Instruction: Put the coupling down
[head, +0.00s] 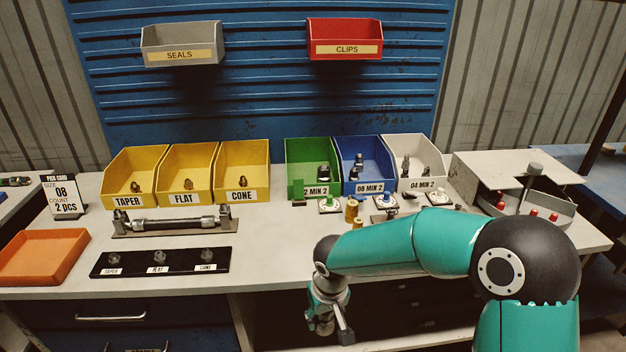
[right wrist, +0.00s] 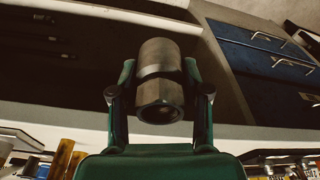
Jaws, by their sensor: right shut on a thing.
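The coupling (right wrist: 160,58) is a dull grey metal piece with a round barrel and a hex-shaped collar, its open bore turned to the camera in the right wrist view. My right gripper (head: 331,324) is shut on it, one finger on each side. In the head view this gripper hangs low in front of the bench's front edge, and I cannot clearly make out the coupling there. My left gripper is not in view.
The bench top (head: 275,260) is bare right of the black label strip (head: 160,262). An orange tray (head: 42,256) lies at the left. A hose fixture (head: 172,222) sits behind the strip. Yellow, green (head: 311,165), blue and white bins line the back. Drawers lie below the bench.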

